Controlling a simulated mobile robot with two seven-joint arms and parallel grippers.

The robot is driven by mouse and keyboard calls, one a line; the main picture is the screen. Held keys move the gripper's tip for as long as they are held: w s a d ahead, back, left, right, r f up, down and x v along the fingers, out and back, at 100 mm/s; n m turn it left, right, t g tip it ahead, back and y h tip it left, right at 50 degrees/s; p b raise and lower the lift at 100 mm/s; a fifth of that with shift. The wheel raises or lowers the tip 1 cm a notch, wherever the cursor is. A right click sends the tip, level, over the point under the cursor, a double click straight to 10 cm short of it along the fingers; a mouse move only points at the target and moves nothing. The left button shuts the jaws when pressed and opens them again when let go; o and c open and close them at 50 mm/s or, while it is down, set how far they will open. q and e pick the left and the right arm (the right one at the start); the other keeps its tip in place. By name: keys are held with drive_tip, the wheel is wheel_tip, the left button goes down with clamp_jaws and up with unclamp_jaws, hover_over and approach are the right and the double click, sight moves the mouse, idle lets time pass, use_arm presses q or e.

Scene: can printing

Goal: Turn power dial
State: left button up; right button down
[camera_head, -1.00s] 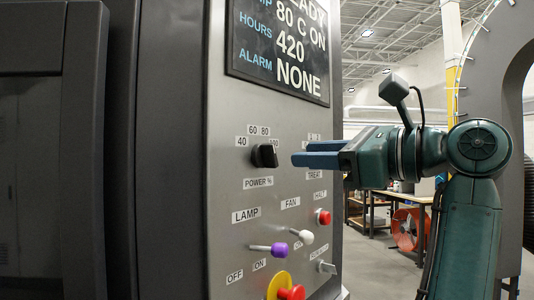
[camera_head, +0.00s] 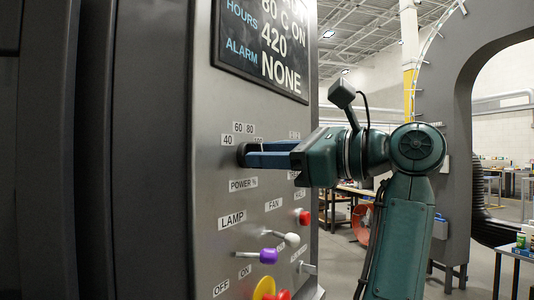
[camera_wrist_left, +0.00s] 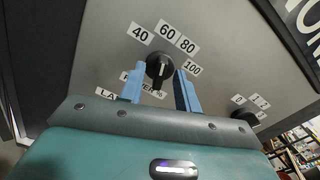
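The black power dial (camera_wrist_left: 158,70) sits on the grey panel under the labels 40, 60, 80 and 100 in the left wrist view. In the head view only a dark edge of the dial (camera_head: 241,153) shows; the fingers hide the rest. My left gripper (camera_head: 250,154) is at the dial. In the left wrist view its two blue fingers (camera_wrist_left: 160,72) stand apart, one on each side of the dial, with gaps visible between them and the knob. My right gripper is in neither view.
The display (camera_head: 262,48) is above. A second black knob (camera_wrist_left: 243,119) is to the right.

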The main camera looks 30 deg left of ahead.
use_arm(q)
clamp_jaws()
drive_tip(key=shift+m, duration=0.3)
drive_tip(key=shift+w+m+p, duration=0.1)
drive_tip(key=shift+m+p, duration=0.85)
drive_tip(key=shift+m, duration=2.65)
unclamp_jaws()
